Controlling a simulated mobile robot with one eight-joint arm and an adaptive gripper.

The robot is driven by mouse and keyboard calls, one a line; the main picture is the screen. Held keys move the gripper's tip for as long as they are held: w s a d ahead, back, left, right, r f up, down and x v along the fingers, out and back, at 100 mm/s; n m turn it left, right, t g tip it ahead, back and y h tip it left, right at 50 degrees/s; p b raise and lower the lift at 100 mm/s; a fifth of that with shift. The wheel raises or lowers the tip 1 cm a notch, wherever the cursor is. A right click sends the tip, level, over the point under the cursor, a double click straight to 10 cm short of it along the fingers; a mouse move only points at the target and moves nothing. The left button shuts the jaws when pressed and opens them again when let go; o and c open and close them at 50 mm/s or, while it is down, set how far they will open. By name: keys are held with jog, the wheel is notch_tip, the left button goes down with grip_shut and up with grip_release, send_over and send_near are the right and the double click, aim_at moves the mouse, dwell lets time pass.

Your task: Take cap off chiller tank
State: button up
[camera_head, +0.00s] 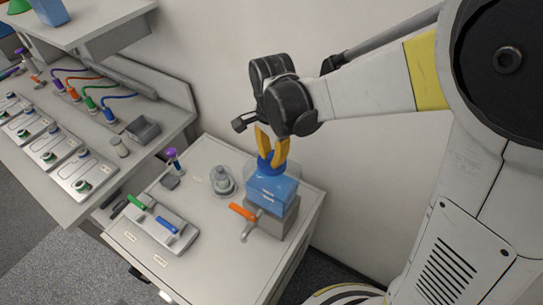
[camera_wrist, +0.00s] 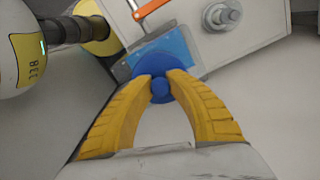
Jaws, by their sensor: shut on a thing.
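The chiller tank (camera_head: 272,188) is a translucent blue box on a grey base at the right of the cabinet top. Its blue cap (camera_head: 266,165) is at the top of the tank. My gripper (camera_head: 271,155) comes down from above with its yellow fingers shut on the cap. In the wrist view the fingertips of my gripper (camera_wrist: 160,82) close on the knob of the round blue cap (camera_wrist: 160,66). The blue tank (camera_wrist: 180,46) shows partly behind the cap. I cannot tell whether the cap still touches the tank.
An orange-handled valve (camera_head: 243,212) is at the tank's front left. A round clear and grey fitting (camera_head: 222,181) stands left of the tank. A plate with green and blue handles (camera_head: 158,226) lies further left. A wall is close behind. The cabinet's front right is clear.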

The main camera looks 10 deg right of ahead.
aim_at(272, 157)
jog(key=shift+r, duration=0.15)
jog(key=r, duration=0.4)
jog(key=shift+s+r+p, duration=0.2)
jog(key=shift+s+p, duration=0.05)
jog(key=shift+p, duration=0.1)
jog(key=s+d+r+p, duration=0.1)
jog(key=s+r+p, duration=0.4)
jog(key=s+r, duration=0.5)
jog(key=shift+s+d+r, duration=0.2)
jog(key=shift+s+r, duration=0.15)
jog(key=shift+s, duration=0.25)
jog(key=shift+f, duration=0.1)
